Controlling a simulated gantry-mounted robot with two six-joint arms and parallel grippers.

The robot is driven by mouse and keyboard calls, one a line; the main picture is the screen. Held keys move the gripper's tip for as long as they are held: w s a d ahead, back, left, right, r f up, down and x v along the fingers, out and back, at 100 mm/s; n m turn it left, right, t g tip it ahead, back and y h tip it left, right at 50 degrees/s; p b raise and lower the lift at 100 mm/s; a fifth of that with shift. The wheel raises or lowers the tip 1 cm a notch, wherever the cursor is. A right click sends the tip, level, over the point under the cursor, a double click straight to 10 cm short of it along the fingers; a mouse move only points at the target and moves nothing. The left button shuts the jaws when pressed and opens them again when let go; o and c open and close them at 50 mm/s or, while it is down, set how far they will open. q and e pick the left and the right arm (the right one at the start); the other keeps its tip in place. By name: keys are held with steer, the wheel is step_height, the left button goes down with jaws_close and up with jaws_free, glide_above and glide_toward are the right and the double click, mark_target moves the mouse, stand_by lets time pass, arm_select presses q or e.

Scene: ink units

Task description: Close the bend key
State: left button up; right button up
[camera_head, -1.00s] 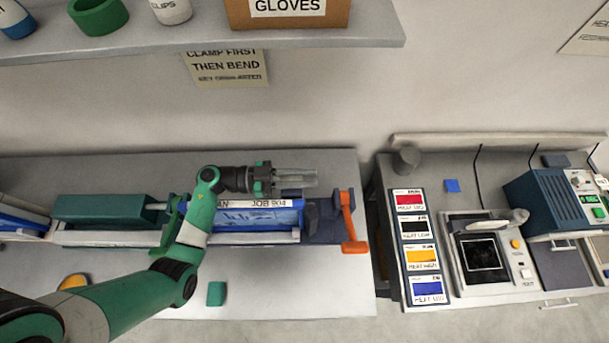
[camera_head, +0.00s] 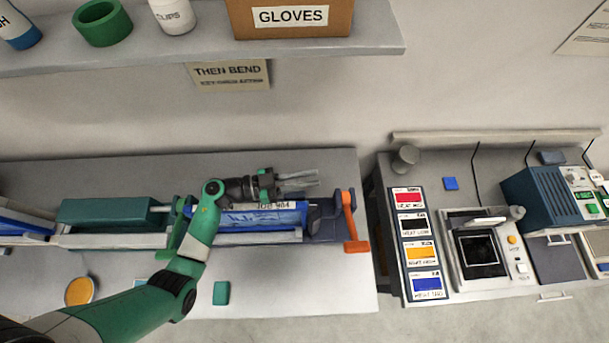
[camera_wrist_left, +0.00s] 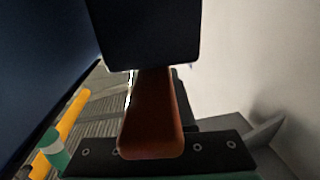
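A bending fixture with a blue plate-like sheet (camera_head: 255,215) lies along the left bench. An orange lever (camera_head: 350,222) stands at its right end, its handle toward the front. I cannot tell which part is the bend key. My left gripper (camera_head: 304,181) is above the fixture's right part, pointing right, left of the lever and apart from it. Its grey fingers look blurred, so their opening is unclear. In the left wrist view, an orange-brown bar (camera_wrist_left: 152,118) shows close up, partly hidden behind a dark block (camera_wrist_left: 145,35). My right gripper is not in view.
A teal box (camera_head: 105,212) sits on the fixture's left. A small green block (camera_head: 221,293) and a yellow disc (camera_head: 80,291) lie in front. A shelf (camera_head: 200,52) overhangs the back. The second bench holds colour cards (camera_head: 427,286) and a device (camera_head: 480,252).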

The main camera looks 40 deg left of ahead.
arm_select(q)
steer(key=o, duration=0.4)
steer(key=v, duration=0.7)
steer(key=shift+s+a, duration=0.15)
steer(key=shift+s, duration=0.1)
